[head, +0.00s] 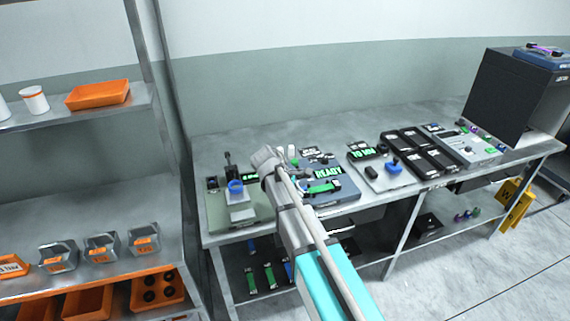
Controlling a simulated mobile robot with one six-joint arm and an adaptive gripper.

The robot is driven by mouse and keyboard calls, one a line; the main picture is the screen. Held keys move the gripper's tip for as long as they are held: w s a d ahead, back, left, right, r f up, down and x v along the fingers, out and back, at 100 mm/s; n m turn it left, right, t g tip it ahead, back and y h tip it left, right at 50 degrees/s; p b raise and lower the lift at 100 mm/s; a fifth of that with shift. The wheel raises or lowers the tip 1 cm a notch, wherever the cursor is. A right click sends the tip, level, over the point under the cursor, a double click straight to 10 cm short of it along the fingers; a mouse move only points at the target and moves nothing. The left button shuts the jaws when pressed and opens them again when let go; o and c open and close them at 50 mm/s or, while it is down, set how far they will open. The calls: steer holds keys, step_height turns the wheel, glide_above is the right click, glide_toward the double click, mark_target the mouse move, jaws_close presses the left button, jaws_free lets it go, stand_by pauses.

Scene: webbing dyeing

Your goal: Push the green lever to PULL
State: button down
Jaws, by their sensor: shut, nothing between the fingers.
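A grey-blue machine (343,194) with a lit READY display (328,172) sits on the steel bench. A green bar-shaped piece (322,187) lies across its front. I cannot tell whether this is the green lever, and any PULL marking is too small to read. My arm reaches up from the lower middle, and its end with my gripper (268,160) is over the left edge of this machine. The gripper is shut and empty. Its fingertips are hard to make out, and the arm covers part of the machine's left side. I cannot tell whether it touches anything.
A pale station with a blue cup (235,187) stands left of my arm. A plate with a blue knob (394,166), black trays (425,160) and a dark cabinet (512,92) stand to the right. A shelf rack (66,205) with orange bins stands at left.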

steer(key=w+a+r+n+t+h, duration=0.1)
steer(key=w+a+r+n, duration=0.1)
steer(key=w+a+n, duration=0.2)
steer(key=w+a+r+n+t+h, duration=0.2)
steer(key=w+a+r+n, duration=0.1)
steer(key=a, duration=0.8)
steer(key=shift+w+r+n+p, duration=0.4)
steer(key=shift+w+n, duration=0.1)
steer(key=shift+n, duration=0.4)
steer(key=shift+f, duration=0.15)
steer(key=b, duration=0.6)
glide_toward(297, 168)
step_height(297, 168, down, 4)
steer(key=shift+w+a+r, duration=0.1)
steer(key=shift+w+a, duration=0.05)
steer(key=shift+w+d+r+p, duration=0.25)
steer(key=shift+w+d, duration=0.05)
steer(key=shift+d, duration=0.15)
steer(key=shift+w+d+r+p, duration=0.2)
steer(key=shift+w+d+r, duration=0.1)
steer(key=shift+d, duration=0.15)
steer(key=shift+w+d+r, duration=0.1)
steer(key=shift+w+d, duration=0.25)
steer(key=shift+d, duration=0.35)
steer(key=shift+d, duration=0.15)
